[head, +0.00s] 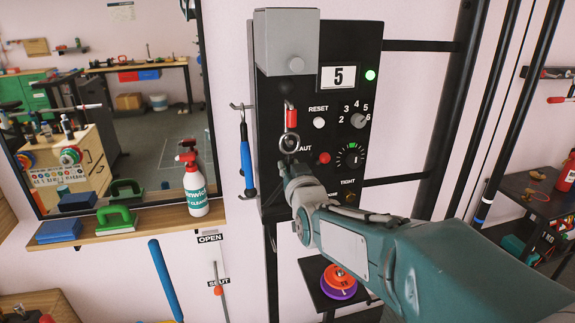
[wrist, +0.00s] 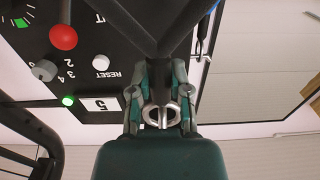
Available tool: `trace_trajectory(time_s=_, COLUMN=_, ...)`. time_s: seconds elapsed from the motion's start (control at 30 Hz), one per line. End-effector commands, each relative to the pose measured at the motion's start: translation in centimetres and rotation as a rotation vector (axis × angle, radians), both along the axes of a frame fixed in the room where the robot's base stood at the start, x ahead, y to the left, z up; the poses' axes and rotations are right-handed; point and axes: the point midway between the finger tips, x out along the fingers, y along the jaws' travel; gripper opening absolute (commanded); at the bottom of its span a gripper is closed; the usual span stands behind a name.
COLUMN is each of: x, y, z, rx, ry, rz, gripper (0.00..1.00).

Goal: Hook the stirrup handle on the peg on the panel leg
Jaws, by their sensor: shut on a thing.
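My gripper (head: 289,160) is in front of the black panel (head: 330,95), below a red clip (head: 291,120). In the wrist view my gripper (wrist: 160,112) is shut on a metal ring (wrist: 173,114), which also shows in the head view (head: 289,143) just under the clip. Dark strap-like bars meet in a V (wrist: 165,40) beyond the fingers, apparently the stirrup handle; in the head view my arm hides its lower part. The panel leg (head: 271,270) runs down below the panel. I cannot make out a free peg on it.
A blue-gripped handle (head: 246,165) hangs from a hook (head: 241,106) at the panel's left side. Coloured weight plates (head: 338,283) lie on a low stand under my arm.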

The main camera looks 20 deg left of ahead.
Motion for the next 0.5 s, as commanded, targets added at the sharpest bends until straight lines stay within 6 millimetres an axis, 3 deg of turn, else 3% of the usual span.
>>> trace_trajectory(time_s=0.5, x=-1.9, y=-1.2, z=0.2, rx=0.002, ry=-0.003, rz=0.000, gripper=0.00)
